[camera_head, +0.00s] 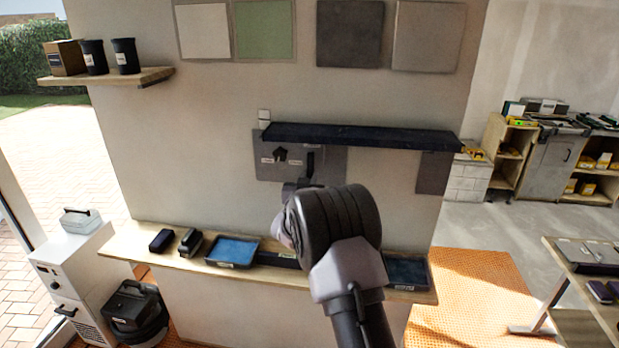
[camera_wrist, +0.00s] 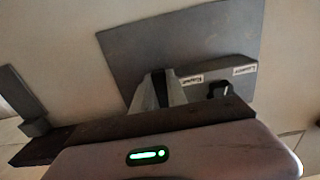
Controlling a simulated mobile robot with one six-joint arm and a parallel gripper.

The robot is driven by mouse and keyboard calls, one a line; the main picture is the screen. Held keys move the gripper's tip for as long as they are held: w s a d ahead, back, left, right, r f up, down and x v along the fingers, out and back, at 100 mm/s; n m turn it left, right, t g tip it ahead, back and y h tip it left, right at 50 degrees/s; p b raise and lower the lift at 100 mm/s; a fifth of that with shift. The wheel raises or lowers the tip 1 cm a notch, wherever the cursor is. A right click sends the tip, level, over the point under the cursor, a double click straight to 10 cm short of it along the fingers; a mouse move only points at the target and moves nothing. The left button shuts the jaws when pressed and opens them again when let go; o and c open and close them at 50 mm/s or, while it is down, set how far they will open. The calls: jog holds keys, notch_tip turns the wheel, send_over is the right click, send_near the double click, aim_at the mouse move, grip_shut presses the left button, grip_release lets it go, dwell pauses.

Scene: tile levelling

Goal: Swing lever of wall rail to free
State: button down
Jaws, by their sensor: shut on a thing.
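The wall rail (camera_head: 360,137) is a long dark bar across the wall, with a grey plate (camera_head: 262,168) behind its left part. In the wrist view the plate (camera_wrist: 190,45) appears turned over, with two small white labels too small to read surely. A black knob (camera_wrist: 217,90) sits between the labels; it also shows in the head view (camera_head: 281,154). My gripper (camera_wrist: 160,88) is shut on a dark narrow piece below the rail, seemingly the lever (camera_wrist: 160,86). The lever is mostly hidden by the fingers, so its exact angle is unclear.
A wooden ledge (camera_head: 185,262) below carries blue trays (camera_head: 232,251) and small dark items. Sample tiles (camera_head: 350,33) hang above the rail. A shelf (camera_head: 110,78) with cups is at upper left. A table (camera_head: 585,262) stands at right, with orange matting (camera_head: 470,290) between.

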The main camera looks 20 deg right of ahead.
jog(key=shift+d, duration=0.1)
jog(key=s+d+r+n, duration=0.3)
jog(key=d+r+n, duration=0.1)
jog(key=n, duration=1)
jog(key=shift+d+r+n, duration=0.15)
jog(key=shift+d+n, duration=0.1)
jog(key=shift+n, duration=0.05)
jog(key=shift+s, duration=0.1)
dwell(0.3)
jog(key=c, duration=1.3)
grip_release()
